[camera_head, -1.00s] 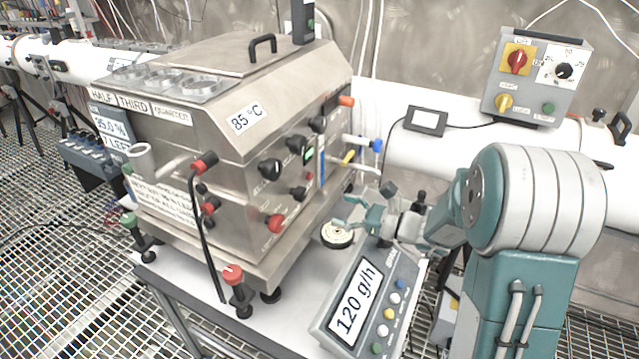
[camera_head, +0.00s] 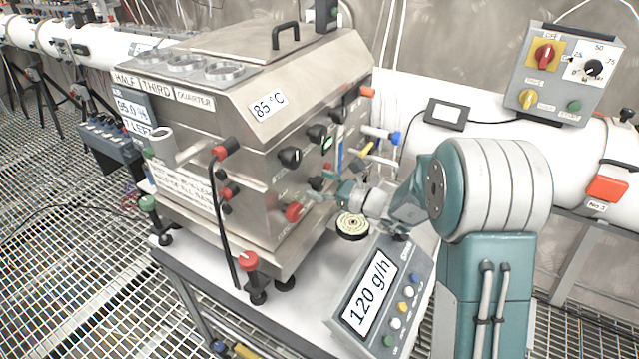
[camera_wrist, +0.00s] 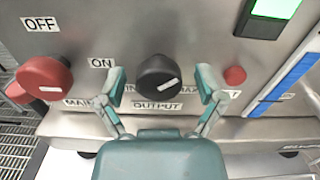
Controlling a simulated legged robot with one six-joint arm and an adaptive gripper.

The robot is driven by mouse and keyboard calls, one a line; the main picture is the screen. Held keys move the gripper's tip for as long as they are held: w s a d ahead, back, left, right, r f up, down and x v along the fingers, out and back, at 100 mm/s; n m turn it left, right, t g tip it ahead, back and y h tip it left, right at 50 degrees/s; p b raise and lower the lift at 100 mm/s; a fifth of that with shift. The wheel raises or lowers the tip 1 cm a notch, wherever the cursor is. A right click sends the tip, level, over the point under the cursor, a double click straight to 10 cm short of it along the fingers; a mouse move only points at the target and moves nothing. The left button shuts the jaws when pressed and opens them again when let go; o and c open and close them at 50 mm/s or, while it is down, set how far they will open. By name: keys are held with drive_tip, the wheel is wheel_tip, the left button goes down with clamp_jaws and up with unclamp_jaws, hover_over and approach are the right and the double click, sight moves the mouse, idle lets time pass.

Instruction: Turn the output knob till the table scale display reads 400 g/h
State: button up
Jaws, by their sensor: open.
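The output knob (camera_wrist: 158,77) is a round black knob with a white line on its face, above an OUTPUT label on the steel machine's front. My gripper (camera_wrist: 161,79) is open in front of the panel, with one finger on each side of the knob and a gap visible to each. The fingers partly cover the labels beside the knob. In the head view my gripper (camera_head: 325,187) reaches the machine front and the knob is hard to make out. The table scale (camera_head: 372,300) stands below on the white table, and its display (camera_head: 370,291) reads 120 g/h.
A red knob (camera_wrist: 45,77) with ON and OFF labels sits left of the output knob. A small red button (camera_wrist: 235,75) and a lit green switch (camera_wrist: 275,8) are at the right. A round pan (camera_head: 352,226) lies below my wrist.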

drive_tip(key=shift+a, duration=0.15)
drive_tip(key=c, duration=1.1)
drive_tip(key=shift+c, duration=0.2)
drive_tip(key=shift+m, duration=0.4)
drive_tip(key=m, duration=0.3)
drive_tip(key=shift+m, duration=0.3)
drive_tip(key=shift+d+r+m, duration=0.1)
drive_tip(key=shift+d+m, duration=0.1)
drive_tip(key=shift+m, duration=1.5)
drive_tip(key=shift+w, duration=0.1)
